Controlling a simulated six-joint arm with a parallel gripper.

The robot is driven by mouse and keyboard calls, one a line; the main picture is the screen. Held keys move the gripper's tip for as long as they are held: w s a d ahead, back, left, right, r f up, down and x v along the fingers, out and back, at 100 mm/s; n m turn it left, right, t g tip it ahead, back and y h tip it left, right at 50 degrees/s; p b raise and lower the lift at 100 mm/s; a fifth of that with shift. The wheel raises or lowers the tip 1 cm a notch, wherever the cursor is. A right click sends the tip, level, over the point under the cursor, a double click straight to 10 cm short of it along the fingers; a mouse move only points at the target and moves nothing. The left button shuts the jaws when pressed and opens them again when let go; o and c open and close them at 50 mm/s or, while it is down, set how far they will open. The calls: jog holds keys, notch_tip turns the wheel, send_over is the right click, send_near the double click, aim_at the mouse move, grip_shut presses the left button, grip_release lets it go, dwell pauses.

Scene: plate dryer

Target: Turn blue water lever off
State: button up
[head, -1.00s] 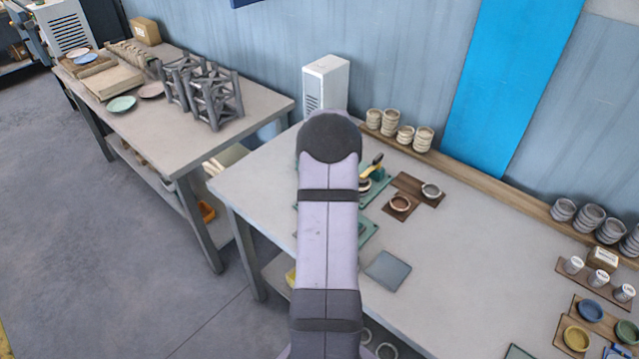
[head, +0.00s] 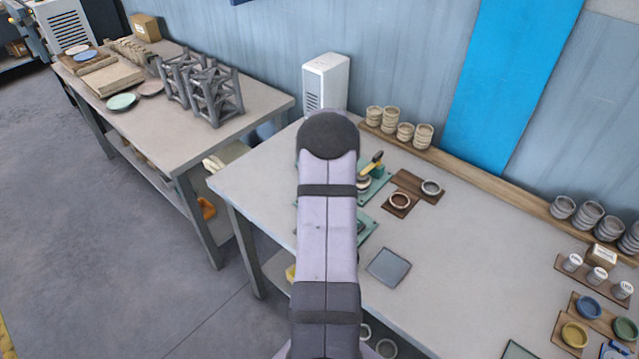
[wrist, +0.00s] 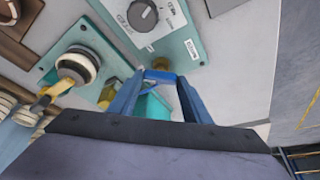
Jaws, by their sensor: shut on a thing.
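In the wrist view the blue water lever (wrist: 160,75) lies between the tips of my gripper (wrist: 161,84), which is shut on it. The blue fingers stand on either side of it. Below the lever, a teal valve body (wrist: 152,106) with brass fittings shows between the fingers, partly hidden by them. In the head view my arm covers the gripper and the blue lever. The lever's exact angle is hard to tell.
A yellow-handled valve (wrist: 73,68) on a teal plate is left of my gripper. A panel with a dark knob (wrist: 142,15) is just beyond it. In the head view, brown trays with rings (head: 400,201) and a grey square plate (head: 388,267) lie right of my arm.

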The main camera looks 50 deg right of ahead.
jog(key=shift+m, duration=0.3)
jog(key=shift+w+m+h, duration=0.1)
jog(key=shift+m+h, duration=0.3)
jog(key=shift+m, duration=0.4)
jog(key=m+b, duration=0.1)
jog(key=m+g+b, duration=0.1)
jog(key=b, duration=0.1)
jog(key=m+b, duration=0.1)
jog(key=b, duration=0.1)
jog(key=shift+w+a+f+m+g+h, duration=0.1)
jog(key=shift+w+f+m+g+h, duration=0.1)
jog(key=shift+f+m+g+h, duration=0.15)
jog(key=shift+r+m+g+b, duration=0.1)
jog(key=shift+m+g+b, duration=0.25)
jog(key=shift+m+b, duration=0.7)
jog(key=shift+r+m+g+b, duration=0.25)
jog(key=shift+m+g+b, duration=0.25)
jog(key=shift+m+b, duration=0.6)
jog(key=o, duration=1)
jog(key=shift+o, duration=0.2)
jog(key=shift+r, duration=0.1)
jog(key=b+v, duration=0.2)
jog(key=v, duration=0.5)
jog(key=shift+a, duration=0.15)
